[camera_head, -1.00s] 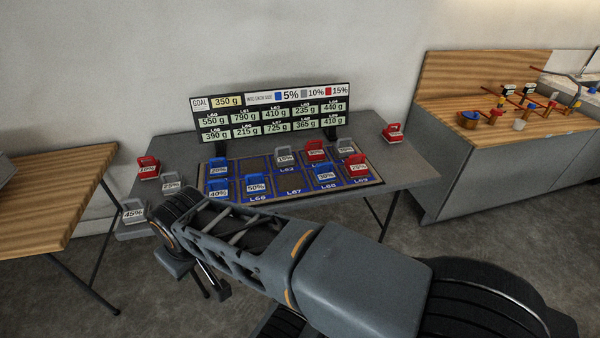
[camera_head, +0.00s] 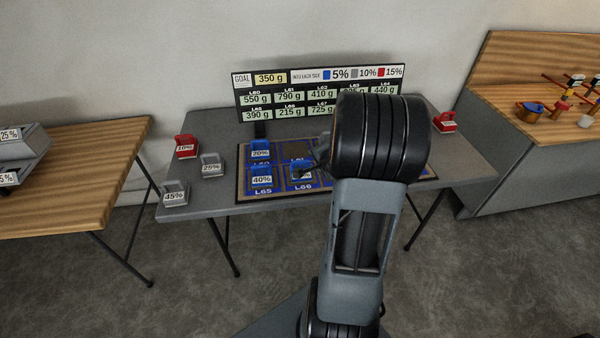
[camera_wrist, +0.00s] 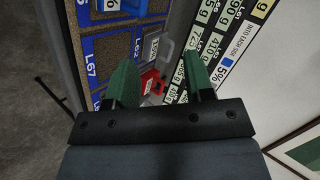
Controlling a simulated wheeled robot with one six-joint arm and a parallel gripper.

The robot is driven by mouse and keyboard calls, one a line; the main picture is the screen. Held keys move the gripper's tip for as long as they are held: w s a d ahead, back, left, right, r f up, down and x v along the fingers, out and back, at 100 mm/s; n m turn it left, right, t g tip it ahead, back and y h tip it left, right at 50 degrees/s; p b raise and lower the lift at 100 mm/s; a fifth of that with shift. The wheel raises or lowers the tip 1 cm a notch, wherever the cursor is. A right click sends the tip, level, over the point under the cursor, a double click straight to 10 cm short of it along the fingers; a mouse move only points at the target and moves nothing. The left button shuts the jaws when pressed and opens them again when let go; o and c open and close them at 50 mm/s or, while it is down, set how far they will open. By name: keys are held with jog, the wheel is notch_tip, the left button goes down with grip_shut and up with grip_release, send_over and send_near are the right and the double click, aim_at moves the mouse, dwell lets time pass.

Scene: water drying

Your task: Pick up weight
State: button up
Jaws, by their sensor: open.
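Several handled weights are on the grey table. On the blue mat (camera_head: 243,190) are a blue 20% weight (camera_head: 260,151) and a blue 40% weight (camera_head: 262,176); another blue weight (camera_head: 300,172) is partly covered. Left of the mat are a red 10% weight (camera_head: 186,147), a grey 25% weight (camera_head: 211,165) and a grey 45% weight (camera_head: 174,194). A red weight (camera_head: 444,122) sits at the right. My gripper (camera_wrist: 160,58) is open and empty in the wrist view. Beyond its green fingers show a grey weight (camera_wrist: 157,46) and a red weight (camera_wrist: 151,84) on the mat.
A display board (camera_head: 282,96) stands upright along the back of the grey table (camera_head: 225,203), close to the gripper in the wrist view. A wooden table (camera_head: 75,175) is at the left. A wooden counter (camera_head: 510,92) with coloured parts is at the right. My arm hides the mat's right part.

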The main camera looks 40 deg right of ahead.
notch_tip(320, 180, down, 4)
jog(key=s+d+m+t+y, duration=0.1)
jog(key=m+y, duration=0.1)
jog(key=m, duration=0.1)
jog(key=b, duration=0.2)
send_near(303, 162)
jog(key=x, duration=0.3)
jog(key=shift+m, duration=0.3)
jog(key=shift+x, duration=3.1)
jog(key=shift+c, duration=0.2)
grip_shut()
